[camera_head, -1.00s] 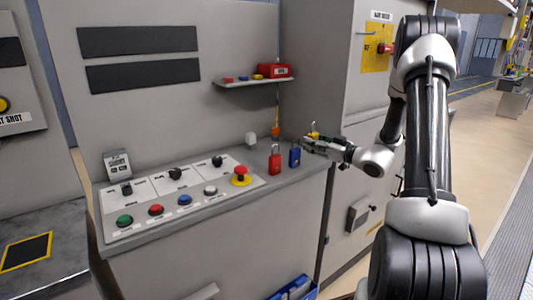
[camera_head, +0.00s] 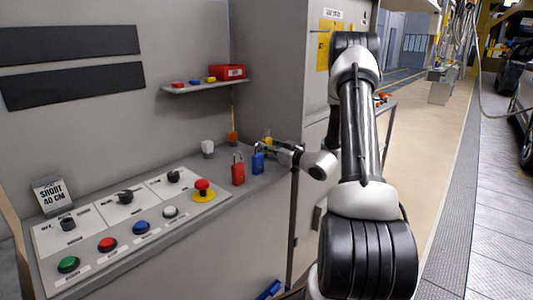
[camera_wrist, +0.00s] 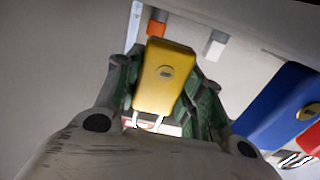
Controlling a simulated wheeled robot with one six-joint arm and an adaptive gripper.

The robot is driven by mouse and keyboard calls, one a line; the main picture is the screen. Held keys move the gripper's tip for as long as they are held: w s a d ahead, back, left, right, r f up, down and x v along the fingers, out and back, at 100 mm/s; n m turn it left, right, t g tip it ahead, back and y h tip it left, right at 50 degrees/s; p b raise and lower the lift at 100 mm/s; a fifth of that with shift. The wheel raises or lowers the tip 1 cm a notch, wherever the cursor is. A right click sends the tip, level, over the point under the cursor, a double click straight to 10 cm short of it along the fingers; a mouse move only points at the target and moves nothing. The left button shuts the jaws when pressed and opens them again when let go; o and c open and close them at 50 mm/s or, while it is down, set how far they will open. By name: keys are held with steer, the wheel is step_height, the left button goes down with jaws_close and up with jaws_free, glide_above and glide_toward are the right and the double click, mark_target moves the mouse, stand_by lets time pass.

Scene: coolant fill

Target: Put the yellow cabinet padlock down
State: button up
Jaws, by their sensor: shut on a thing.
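The yellow padlock (camera_wrist: 165,75) is between the fingers of my gripper (camera_wrist: 165,100) in the wrist view, its shackle toward the palm side. In the head view my gripper (camera_head: 272,146) is at the right end of the console ledge, just beyond the blue padlock, with a bit of the yellow padlock (camera_head: 268,139) showing. It is shut on the yellow padlock. I cannot tell whether the padlock touches the ledge.
A blue padlock (camera_head: 258,163) and a red padlock (camera_head: 238,172) stand on the ledge close to my gripper. A small white block (camera_head: 207,148) and an orange item (camera_head: 232,138) are behind. The button panel (camera_head: 130,220) lies left. A shelf (camera_head: 205,87) holds a red box (camera_head: 227,72).

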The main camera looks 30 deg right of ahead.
steer(key=shift+f, duration=0.95)
steer(key=o, duration=1.1)
steer(key=shift+f, duration=0.1)
